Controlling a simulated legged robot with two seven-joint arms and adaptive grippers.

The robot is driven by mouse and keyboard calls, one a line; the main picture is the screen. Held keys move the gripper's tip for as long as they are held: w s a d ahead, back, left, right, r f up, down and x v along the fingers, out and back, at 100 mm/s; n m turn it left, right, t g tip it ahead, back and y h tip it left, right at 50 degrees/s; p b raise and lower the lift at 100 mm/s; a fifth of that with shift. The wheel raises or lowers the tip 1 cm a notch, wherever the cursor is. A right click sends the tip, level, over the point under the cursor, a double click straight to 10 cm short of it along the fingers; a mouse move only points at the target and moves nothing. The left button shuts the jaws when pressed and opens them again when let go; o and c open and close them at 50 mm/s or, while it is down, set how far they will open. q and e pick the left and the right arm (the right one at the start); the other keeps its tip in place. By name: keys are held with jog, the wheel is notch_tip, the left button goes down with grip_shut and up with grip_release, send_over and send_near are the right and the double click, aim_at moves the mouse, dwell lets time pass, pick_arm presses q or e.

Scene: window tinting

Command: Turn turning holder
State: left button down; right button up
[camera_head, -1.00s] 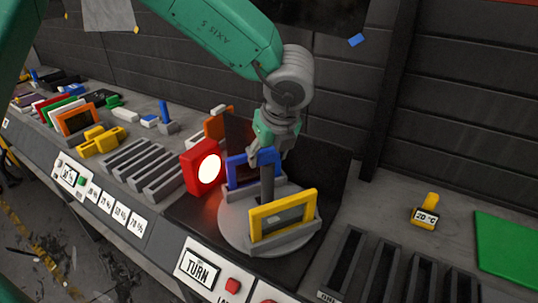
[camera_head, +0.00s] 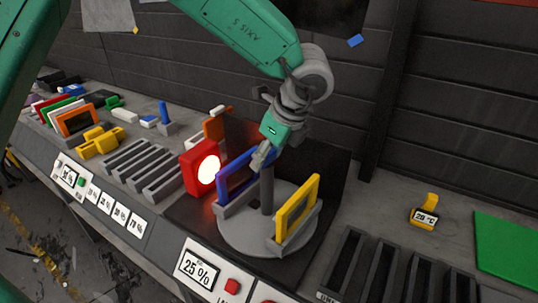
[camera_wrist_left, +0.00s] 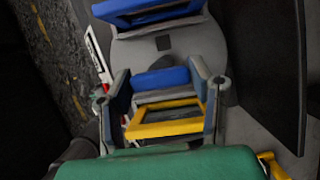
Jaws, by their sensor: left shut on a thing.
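The turning holder (camera_head: 243,235) is a round grey plate with a central post (camera_head: 267,192). It also shows in the wrist view (camera_wrist_left: 195,42). A blue frame (camera_head: 233,178) stands in its left slot and a yellow frame (camera_head: 297,208) in its right slot, both upright and angled to the camera. My left gripper (camera_head: 262,155) is above the plate at the top of the post. In the wrist view its fingers (camera_wrist_left: 161,88) close on a blue handle (camera_wrist_left: 160,78) at the post's top. The gripper partly hides that handle in the head view. My right gripper is not in view.
A red lamp box (camera_head: 202,167) glows close to the holder's left. A display (camera_head: 200,268) in front reads 25 %. A grey slotted rack (camera_head: 150,165) stands left, and dark slots (camera_head: 375,270) lie front right. A yellow marker (camera_head: 426,210) and green panel (camera_head: 510,247) are right.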

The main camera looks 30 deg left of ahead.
pick_arm(q)
jog(key=shift+w+a+r+n, duration=0.1)
jog(key=shift+w+r+n, duration=0.2)
jog(key=shift+n, duration=0.5)
jog(key=c, duration=0.7)
grip_release()
jog(key=shift+s+f, duration=0.1)
jog(key=shift+s, duration=0.05)
jog(key=shift+a, duration=0.1)
jog(key=v, duration=1.2)
jog(key=shift+w, duration=0.3)
jog(key=shift+f, duration=0.1)
